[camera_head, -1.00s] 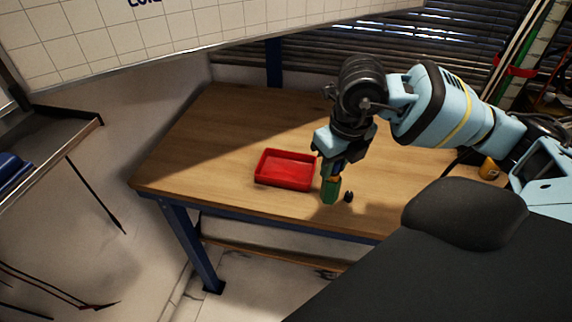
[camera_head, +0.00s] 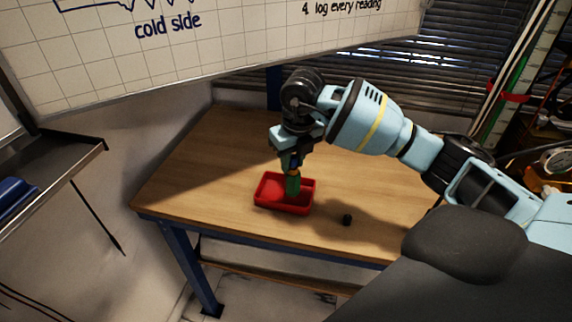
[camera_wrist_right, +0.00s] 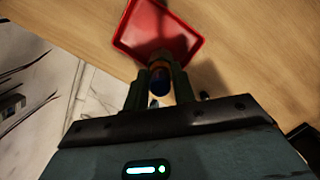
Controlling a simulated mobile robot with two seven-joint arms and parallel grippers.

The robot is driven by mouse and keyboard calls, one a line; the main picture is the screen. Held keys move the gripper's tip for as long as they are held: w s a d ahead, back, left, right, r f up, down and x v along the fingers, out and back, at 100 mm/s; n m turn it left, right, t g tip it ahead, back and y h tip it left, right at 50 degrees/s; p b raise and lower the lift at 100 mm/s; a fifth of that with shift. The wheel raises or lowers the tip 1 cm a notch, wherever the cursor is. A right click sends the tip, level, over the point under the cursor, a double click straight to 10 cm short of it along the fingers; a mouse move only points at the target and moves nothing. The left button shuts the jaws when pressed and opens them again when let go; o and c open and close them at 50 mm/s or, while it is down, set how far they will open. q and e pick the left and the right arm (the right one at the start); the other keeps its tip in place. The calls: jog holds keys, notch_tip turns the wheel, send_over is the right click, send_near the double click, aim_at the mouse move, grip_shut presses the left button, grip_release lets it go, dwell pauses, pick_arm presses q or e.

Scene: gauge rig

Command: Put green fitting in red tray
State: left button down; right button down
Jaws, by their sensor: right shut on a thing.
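The red tray (camera_head: 268,204) sits on the wooden workbench; its red rim also shows at the top of the right wrist view (camera_wrist_right: 123,14). My right gripper (camera_head: 292,170) is shut on the green fitting (camera_head: 293,186), which points downward over the tray in the head view. Whether the fitting touches the tray floor I cannot tell. In the right wrist view my right gripper (camera_wrist_right: 158,75) has its fingers around the fitting, whose blue and orange end shows between them, with the tray beyond. My left gripper is not in view.
The bench top left of and behind the tray is clear. A dark shelf (camera_head: 60,170) with a blue item stands at far left. A whiteboard hangs behind.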

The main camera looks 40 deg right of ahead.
jog(key=shift+w+f, duration=0.75)
jog(key=shift+f, duration=0.15)
jog(key=shift+w+f, duration=0.7)
jog(key=shift+f, duration=0.2)
jog(key=shift+f, duration=0.15)
jog(key=c, duration=1.5)
grip_release()
jog(key=o, duration=0.4)
jog(key=shift+c, duration=0.2)
